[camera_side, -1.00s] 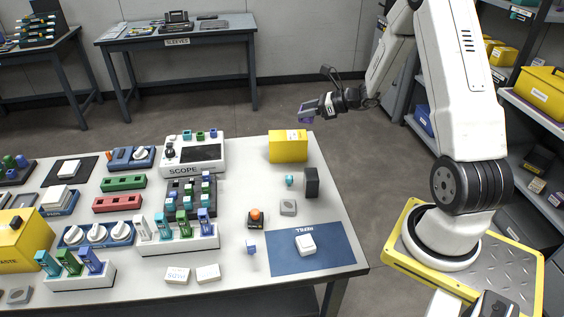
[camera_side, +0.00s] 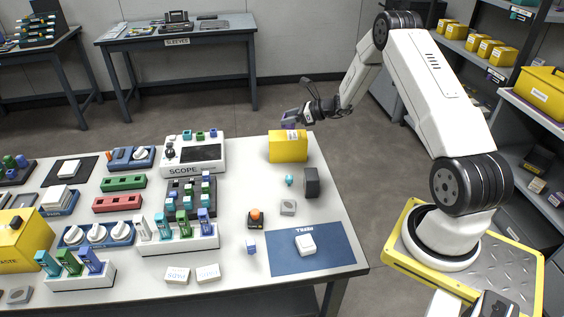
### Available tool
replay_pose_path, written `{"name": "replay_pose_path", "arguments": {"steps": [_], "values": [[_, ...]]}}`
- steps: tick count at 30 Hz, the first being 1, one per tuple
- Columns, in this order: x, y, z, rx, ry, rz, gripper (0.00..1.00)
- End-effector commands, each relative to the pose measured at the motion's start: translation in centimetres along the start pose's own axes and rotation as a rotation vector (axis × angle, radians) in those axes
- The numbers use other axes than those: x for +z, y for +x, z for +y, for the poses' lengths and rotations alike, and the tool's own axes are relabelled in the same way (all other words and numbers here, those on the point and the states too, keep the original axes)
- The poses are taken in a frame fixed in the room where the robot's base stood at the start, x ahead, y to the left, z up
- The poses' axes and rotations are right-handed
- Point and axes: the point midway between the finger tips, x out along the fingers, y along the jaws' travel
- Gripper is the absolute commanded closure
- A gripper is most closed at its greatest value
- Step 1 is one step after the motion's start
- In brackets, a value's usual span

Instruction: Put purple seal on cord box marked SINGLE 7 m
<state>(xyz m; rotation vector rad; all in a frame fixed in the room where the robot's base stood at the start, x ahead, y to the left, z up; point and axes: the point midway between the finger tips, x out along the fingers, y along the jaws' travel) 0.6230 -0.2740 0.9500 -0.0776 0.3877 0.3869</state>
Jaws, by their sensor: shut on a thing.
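My gripper (camera_side: 291,116) is at the far right part of the table, just above the back of a yellow box (camera_side: 288,149) with a pale label on top. It is shut on a small purple piece (camera_side: 289,114), likely the purple seal, and holds it in the air. I cannot tell whether it touches the box. The label on this box is too small to read, so I cannot tell whether it is the cord box marked SINGLE 7 m.
More yellow boxes (camera_side: 497,48) stand on the shelves at right. A dark block (camera_side: 311,182), an orange-topped piece (camera_side: 255,219) and a blue mat (camera_side: 330,252) with a white box (camera_side: 306,244) lie in front. The SCOPE unit (camera_side: 194,157) stands to the left.

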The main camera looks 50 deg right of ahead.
Motion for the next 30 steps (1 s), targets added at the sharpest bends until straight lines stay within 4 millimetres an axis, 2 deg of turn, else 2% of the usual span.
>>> {"name": "replay_pose_path", "arguments": {"steps": [11,20,30], "values": [[-0.6,0.7,-0.4,0.001,0.000,0.000,0.97],[-3.1,1.7,-0.4,0.000,0.000,0.000,0.97],[-3.3,1.8,-0.4,-0.001,-0.001,-0.001,0.97]]}}
